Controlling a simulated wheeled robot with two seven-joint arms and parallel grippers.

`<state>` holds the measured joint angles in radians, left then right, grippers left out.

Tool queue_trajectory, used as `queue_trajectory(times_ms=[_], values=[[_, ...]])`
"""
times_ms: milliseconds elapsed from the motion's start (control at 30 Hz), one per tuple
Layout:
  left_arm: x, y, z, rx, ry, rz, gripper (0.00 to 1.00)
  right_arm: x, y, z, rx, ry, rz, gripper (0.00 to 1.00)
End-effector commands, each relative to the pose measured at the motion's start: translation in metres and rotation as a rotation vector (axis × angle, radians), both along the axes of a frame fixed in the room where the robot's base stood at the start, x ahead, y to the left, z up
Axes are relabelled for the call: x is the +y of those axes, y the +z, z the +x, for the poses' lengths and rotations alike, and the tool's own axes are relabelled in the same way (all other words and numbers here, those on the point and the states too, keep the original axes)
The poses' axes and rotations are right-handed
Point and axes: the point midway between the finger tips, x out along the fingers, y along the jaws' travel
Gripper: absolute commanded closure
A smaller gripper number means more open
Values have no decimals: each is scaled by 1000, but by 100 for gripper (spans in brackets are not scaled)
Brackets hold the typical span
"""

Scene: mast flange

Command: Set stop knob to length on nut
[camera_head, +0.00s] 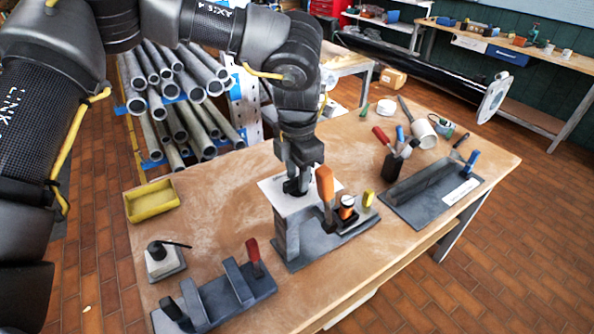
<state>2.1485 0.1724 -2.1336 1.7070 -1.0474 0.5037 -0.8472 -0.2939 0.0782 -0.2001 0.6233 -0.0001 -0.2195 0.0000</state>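My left gripper (296,187) comes down from above at the middle of the table. Its fingertips are at the back end of a grey fixture (330,240), over a white sheet (270,186); I cannot tell whether they are open or touch anything. The fixture carries an upright orange handle (325,184), a small orange-and-white round part (347,206) in a dark holder, and a yellow piece (369,198). I cannot tell which of these is the stop knob, and I cannot make out a nut. My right gripper is not in view.
On the wooden table (215,225) are a yellow tray (152,201), a small lever block (163,260), a red-handled fixture (220,298), a tool holder (393,165) and a long grey fixture (430,190). Metal pipes (180,95) lie on a rack behind. Bare tabletop separates these.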

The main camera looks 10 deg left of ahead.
Motion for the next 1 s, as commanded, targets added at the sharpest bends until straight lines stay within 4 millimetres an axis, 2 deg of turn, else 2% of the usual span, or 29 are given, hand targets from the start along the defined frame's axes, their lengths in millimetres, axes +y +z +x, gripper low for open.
queue_trajectory(times_ms=[333,600,1000], values=[[0,-4,0,1,1,1,67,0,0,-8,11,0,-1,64],[0,-4,0,0,1,0,100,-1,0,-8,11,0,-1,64],[0,-5,0,2,55,-1,100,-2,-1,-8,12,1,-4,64]])
